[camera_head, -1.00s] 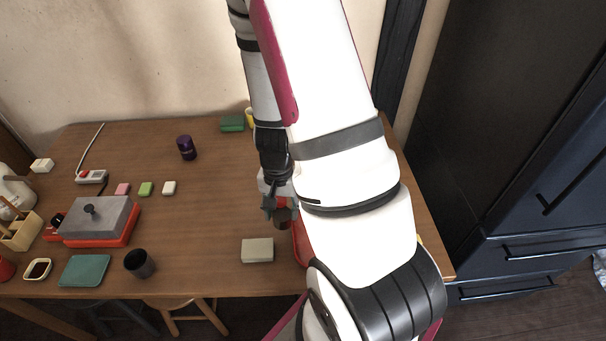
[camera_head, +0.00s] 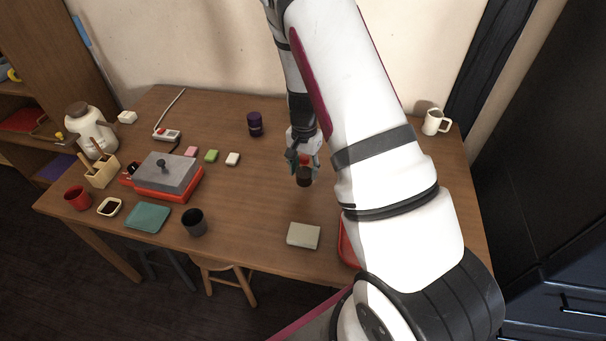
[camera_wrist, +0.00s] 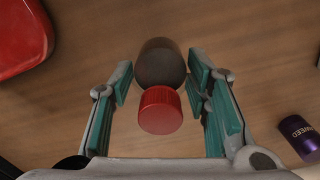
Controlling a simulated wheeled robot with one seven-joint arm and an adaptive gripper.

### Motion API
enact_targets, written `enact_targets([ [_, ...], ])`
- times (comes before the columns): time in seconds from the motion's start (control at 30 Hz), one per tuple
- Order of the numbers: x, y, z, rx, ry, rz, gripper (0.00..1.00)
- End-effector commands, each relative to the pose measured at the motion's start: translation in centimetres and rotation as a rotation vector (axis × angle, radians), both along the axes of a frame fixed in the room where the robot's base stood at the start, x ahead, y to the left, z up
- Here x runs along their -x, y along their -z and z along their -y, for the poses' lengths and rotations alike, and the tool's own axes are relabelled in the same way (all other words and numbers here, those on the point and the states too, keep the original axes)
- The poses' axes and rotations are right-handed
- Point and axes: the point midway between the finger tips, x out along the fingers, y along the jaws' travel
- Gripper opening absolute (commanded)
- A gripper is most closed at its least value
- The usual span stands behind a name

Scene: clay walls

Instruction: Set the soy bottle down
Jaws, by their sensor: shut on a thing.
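The soy bottle is a small dark bottle with a red cap. In the head view the soy bottle (camera_head: 304,178) hangs below my gripper (camera_head: 303,162) over the middle-right of the table (camera_head: 265,195). In the wrist view my gripper (camera_wrist: 160,72) has its teal-padded fingers on both sides of the soy bottle (camera_wrist: 161,62), shut on it, with the red cap toward the camera. I cannot tell whether the bottle's base touches the table.
A purple jar (camera_head: 255,124) stands left of the bottle, and a pale block (camera_head: 303,235) lies nearer the front. A red tray (camera_head: 347,245) is partly hidden by my arm. A white mug (camera_head: 435,122) is at the back right. Bare wood surrounds the bottle.

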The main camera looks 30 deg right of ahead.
Motion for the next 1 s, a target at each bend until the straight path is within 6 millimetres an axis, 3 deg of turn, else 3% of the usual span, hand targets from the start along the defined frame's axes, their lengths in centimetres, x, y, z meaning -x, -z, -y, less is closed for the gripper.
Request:
enact_targets([
  [0.1,-0.8,0.4,0.0,0.0,-0.001,-0.001,0.11],
  [0.33,-0.7,3.4,0.0,0.0,0.0,0.0,0.11],
  [0.7,-0.8,3.9,0.0,0.0,0.0,0.001,0.11],
  [0.73,-0.7,3.9,0.0,0.0,0.0,0.001,0.48],
  [0.8,-0.7,3.9,0.0,0.0,0.0,0.001,0.64],
  [1.0,-0.7,3.8,0.0,0.0,0.0,0.001,0.64],
])
